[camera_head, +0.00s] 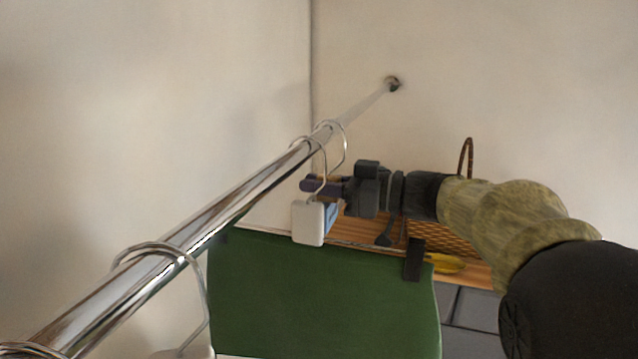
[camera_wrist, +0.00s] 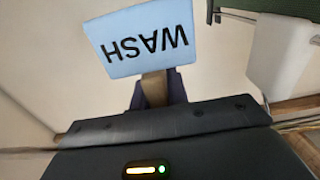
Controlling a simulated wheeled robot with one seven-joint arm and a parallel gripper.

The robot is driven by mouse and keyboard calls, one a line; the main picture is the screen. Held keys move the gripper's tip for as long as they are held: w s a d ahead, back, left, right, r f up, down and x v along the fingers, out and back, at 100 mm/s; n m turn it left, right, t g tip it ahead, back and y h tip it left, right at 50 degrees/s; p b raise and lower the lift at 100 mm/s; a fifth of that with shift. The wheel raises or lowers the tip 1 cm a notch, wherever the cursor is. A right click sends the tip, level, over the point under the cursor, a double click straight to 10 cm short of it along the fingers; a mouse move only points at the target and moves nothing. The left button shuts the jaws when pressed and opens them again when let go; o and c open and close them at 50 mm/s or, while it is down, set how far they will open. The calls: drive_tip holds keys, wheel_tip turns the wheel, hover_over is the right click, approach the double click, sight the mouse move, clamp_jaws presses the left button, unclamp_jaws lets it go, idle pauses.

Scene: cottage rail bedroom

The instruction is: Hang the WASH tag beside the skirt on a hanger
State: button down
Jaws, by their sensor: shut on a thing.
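The green skirt (camera_head: 320,300) hangs under the metal rail (camera_head: 230,205) from a hanger with dark clips and a white block (camera_head: 308,222). My gripper (camera_head: 325,186) is beside the hanger's wire hook, just below the rail. It is shut on the tan stem (camera_wrist: 155,88) of the light-blue WASH tag (camera_wrist: 145,38); the lettering is upside down in the wrist view. In the head view the white block partly hides the tag (camera_head: 332,214). Two wire hooks (camera_head: 345,145) loop over the rail close together here; I cannot tell whether one belongs to the tag.
Another hook (camera_head: 200,290) hangs nearer on the rail, with one more at the lower left corner. A wooden surface (camera_head: 470,268) with a wicker basket (camera_head: 440,236) and a yellow thing (camera_head: 446,263) lies below right. The rail ends at the wall.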

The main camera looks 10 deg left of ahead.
drive_tip(key=shift+f, duration=0.3)
drive_tip(key=c, duration=1.4)
unclamp_jaws()
drive_tip(key=shift+o, duration=0.5)
drive_tip(key=shift+w, duration=0.1)
drive_tip(key=shift+w, duration=0.1)
drive_tip(key=s+d+b, duration=0.2)
drive_tip(key=d+b, duration=0.5)
drive_tip(key=d, duration=1)
drive_tip(key=shift+s, duration=0.3)
drive_tip(key=shift+d+r, duration=0.1)
drive_tip(key=shift+d, duration=0.05)
